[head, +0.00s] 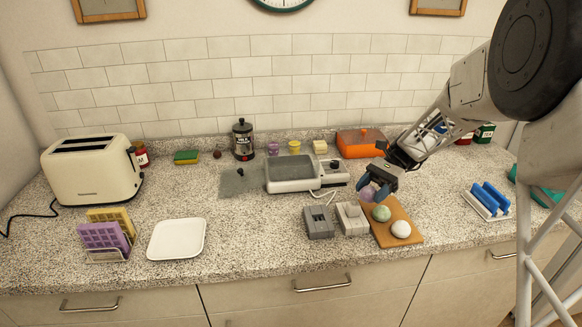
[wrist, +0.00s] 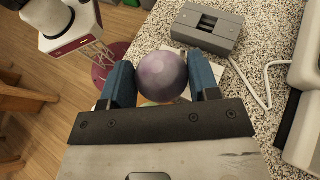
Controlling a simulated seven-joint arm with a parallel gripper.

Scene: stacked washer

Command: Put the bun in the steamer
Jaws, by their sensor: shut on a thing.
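My gripper (head: 374,188) is shut on a purple bun (head: 367,194), above the back end of a wooden board (head: 408,229). In the wrist view the round purple bun (wrist: 162,77) sits between the two blue fingers. A green bun (head: 381,213) and a white bun (head: 401,229) rest on the board. A white appliance with a shallow grey top (head: 290,171) stands behind and left of the gripper. It may be the steamer, but I cannot tell for sure. The gripper hides part of the board.
Two small grey blocks (head: 319,221) (head: 351,217) stand left of the board. A cord lies behind them. A white plate (head: 177,239) and toaster (head: 92,168) are at left.

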